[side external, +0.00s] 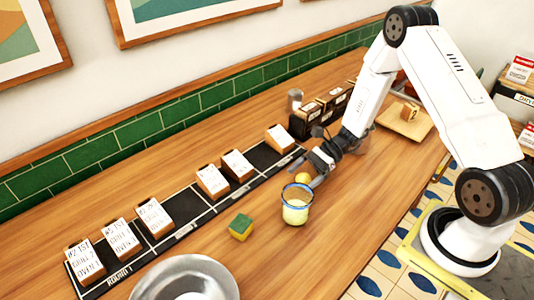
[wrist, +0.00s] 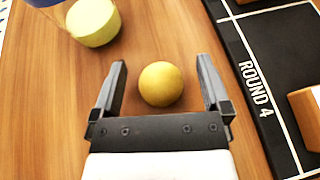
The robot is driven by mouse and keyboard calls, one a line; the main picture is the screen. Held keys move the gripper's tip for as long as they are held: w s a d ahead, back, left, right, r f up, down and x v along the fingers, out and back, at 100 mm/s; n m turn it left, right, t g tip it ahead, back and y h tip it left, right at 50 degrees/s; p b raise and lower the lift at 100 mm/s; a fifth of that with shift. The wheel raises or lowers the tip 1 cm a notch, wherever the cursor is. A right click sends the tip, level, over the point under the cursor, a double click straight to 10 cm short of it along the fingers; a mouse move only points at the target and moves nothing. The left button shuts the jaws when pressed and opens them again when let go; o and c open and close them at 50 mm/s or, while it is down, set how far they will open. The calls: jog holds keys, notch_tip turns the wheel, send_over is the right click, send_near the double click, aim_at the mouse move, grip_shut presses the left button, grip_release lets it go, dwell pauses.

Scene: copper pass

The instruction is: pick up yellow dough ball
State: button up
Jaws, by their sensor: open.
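The yellow dough ball (wrist: 161,84) lies on the wooden counter, between the two open fingers of my gripper (wrist: 163,85) in the wrist view. There is a gap on both sides of it, so neither finger touches it. In the side view the ball (side external: 302,178) shows just behind the cup, close to the fingertips of my gripper (side external: 316,168). My gripper is low over the counter, open and empty.
A green and yellow sponge (side external: 241,227) and a metal bowl (side external: 222,268) are nearer the front. A black board (side external: 188,228) with ticket blocks runs along the left. Dark boxes (side external: 305,120) stand behind.

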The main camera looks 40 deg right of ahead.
jog(key=shift+x, duration=0.85)
grip_shut()
jog(key=shift+r, duration=0.15)
jog(key=shift+r, duration=0.65)
jog(key=s+r, duration=1.1)
jog(key=s, duration=0.3)
jog(key=shift+r, duration=0.25)
